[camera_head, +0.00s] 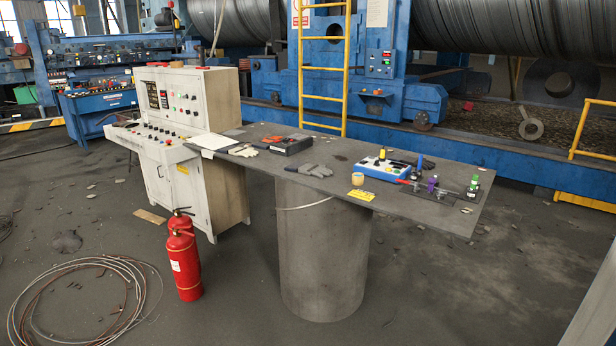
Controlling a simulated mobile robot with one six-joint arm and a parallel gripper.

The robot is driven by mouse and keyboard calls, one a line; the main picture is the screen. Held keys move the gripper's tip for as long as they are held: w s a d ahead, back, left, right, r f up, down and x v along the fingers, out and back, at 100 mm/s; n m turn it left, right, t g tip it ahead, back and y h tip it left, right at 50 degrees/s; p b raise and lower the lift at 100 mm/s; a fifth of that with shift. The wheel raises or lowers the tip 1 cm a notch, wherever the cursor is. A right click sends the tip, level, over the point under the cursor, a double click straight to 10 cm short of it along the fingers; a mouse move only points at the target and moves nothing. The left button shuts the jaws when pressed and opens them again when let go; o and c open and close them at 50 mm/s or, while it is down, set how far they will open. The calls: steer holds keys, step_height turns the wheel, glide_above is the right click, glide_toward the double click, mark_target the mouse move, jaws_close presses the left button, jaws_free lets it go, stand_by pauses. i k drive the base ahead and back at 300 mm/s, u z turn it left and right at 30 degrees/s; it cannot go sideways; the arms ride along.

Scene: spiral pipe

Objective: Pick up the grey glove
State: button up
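The grey glove (310,170) lies flat near the middle of a dark grey tabletop (270,177), close to its front edge. A second, cream-coloured glove (243,151) lies to its left on the same top. My gripper does not show in this view. Nothing covers the grey glove.
A black case (286,144) lies behind the gloves. A blue-and-white device (381,169), a yellow card (361,195) and small tools are to the right. A thick grey cylinder (322,250) supports the tabletop. Red extinguishers (184,262) and coiled cable (85,300) are on the floor.

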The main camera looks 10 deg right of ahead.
mark_target(318, 171)
steer(key=u, duration=0.05)
steer(key=k, duration=0.2)
steer(key=u, duration=0.65)
steer(key=i, duration=1.05)
steer(key=u, duration=0.55)
steer(key=i, duration=1.9)
steer(key=z, duration=0.55)
